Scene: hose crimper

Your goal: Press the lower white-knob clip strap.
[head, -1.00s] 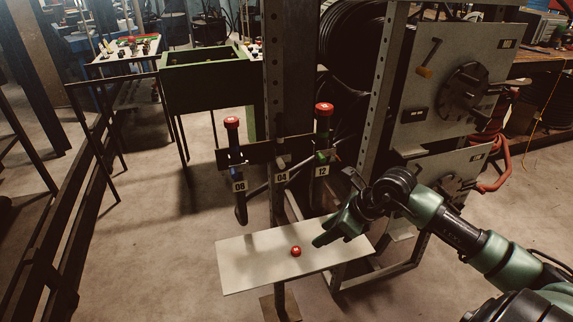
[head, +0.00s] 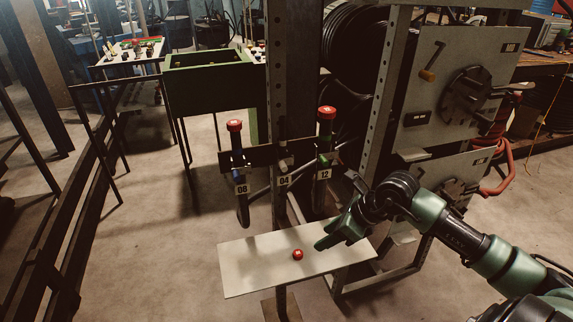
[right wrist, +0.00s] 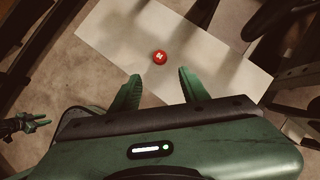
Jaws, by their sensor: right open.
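My right gripper (head: 321,244) is open and empty over the right part of a pale board (head: 245,268). In the right wrist view its two green fingers (right wrist: 158,77) stand apart, with a red round knob (right wrist: 159,57) on the board beyond them. That red knob (head: 298,254) is left of the gripper in the head view. A small pale knob (head: 285,160) sits on the post above label 04; I cannot tell whether it belongs to a clip strap. No lower white-knob clip strap can be made out. A small green-fingered gripper, seemingly my left (right wrist: 38,122), shows at the right wrist view's left edge.
Two red-capped handles, labelled 08 (head: 235,127) and 12 (head: 326,114), stand on a crossbar either side of the post (head: 276,70). A grey machine panel (head: 430,100) and a metal frame are at the right. A green bin (head: 208,85) stands behind.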

